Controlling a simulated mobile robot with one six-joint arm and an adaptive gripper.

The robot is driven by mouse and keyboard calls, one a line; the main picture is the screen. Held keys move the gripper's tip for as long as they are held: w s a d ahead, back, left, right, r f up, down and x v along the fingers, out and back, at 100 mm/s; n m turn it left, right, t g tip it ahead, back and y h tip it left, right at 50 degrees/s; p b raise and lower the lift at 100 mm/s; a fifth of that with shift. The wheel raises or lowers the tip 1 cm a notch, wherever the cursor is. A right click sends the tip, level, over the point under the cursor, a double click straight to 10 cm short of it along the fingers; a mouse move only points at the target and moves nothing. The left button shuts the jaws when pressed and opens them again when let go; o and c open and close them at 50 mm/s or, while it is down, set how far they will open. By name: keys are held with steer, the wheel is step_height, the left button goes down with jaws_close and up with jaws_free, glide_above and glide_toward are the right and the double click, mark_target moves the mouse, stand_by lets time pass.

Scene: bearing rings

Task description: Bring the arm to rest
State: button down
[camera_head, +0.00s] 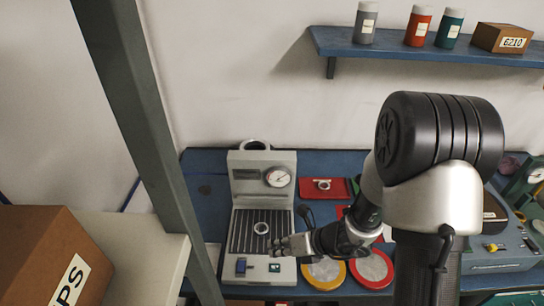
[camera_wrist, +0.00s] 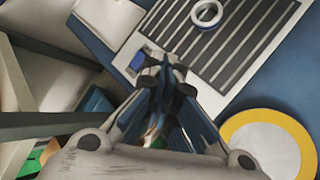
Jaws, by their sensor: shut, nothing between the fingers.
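My gripper (camera_head: 277,247) reaches left from my arm, over the front right part of a grey device with a dark slatted plate (camera_head: 238,222). It is shut, with nothing between its fingers; the wrist view shows its fingertips (camera_wrist: 170,72) together near the device's front edge. A metal bearing ring (camera_head: 261,228) lies flat on the slatted plate, a little beyond the fingertips and apart from them. It also shows at the top of the wrist view (camera_wrist: 195,13). My arm hides part of the bench behind it.
A second ring (camera_head: 322,184) lies on a red tray (camera_head: 341,187). A yellow-rimmed dish (camera_head: 309,279) and a red-rimmed dish (camera_head: 388,277) sit below my forearm. A green gauge stand (camera_head: 524,184) is at right. A grey post (camera_head: 135,110) and a cardboard box (camera_head: 40,255) stand left.

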steer(key=s+a+r+n+g, duration=0.1)
steer(key=s+r+n, duration=0.3)
steer(key=r+n, duration=0.4)
steer(key=s+r+n+g, duration=0.1)
steer(key=s+r+n, duration=0.4)
steer(key=r+n, duration=0.3)
steer(key=s+d+r+n+t+h, duration=0.2)
steer(key=s+d+r+n+h, duration=0.6)
steer(key=n, duration=0.8)
steer(key=s+d, duration=0.3)
steer(key=d, duration=0.2)
steer(key=shift+s+r+t, duration=0.2)
steer(key=shift+r+t, duration=0.1)
